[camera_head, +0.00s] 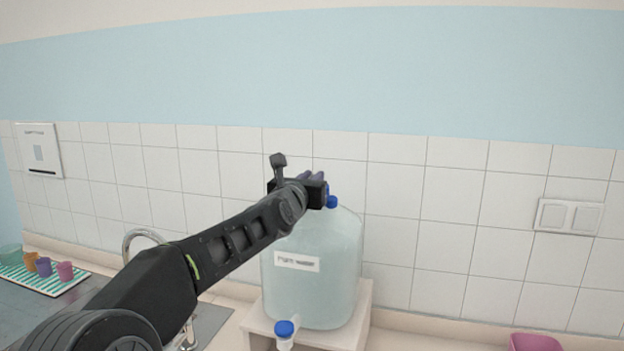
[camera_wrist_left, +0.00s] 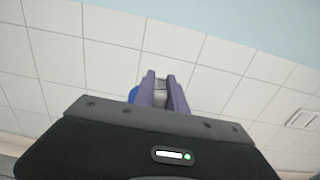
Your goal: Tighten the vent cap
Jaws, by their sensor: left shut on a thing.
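A large translucent carboy (camera_head: 312,270) with a white label stands upright on a pale stand. My left gripper (camera_head: 312,178) is at its top, over the neck, and hides most of the vent cap there. Blue parts of the carboy's top (camera_head: 332,202) show just right of and below the gripper. In the left wrist view the purple fingers (camera_wrist_left: 161,88) are closed around a small pale grey piece (camera_wrist_left: 159,97), which seems to be the vent cap. A blue part (camera_wrist_left: 133,94) shows beside the left finger, partly hidden. My right gripper is in neither view.
A blue-handled tap (camera_head: 285,328) sticks out low at the carboy's front. The stand (camera_head: 362,318) is on the counter near the tiled wall. A faucet (camera_head: 143,236) and a striped mat (camera_head: 45,283) with small cups are left. A pink container (camera_head: 535,342) is at lower right.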

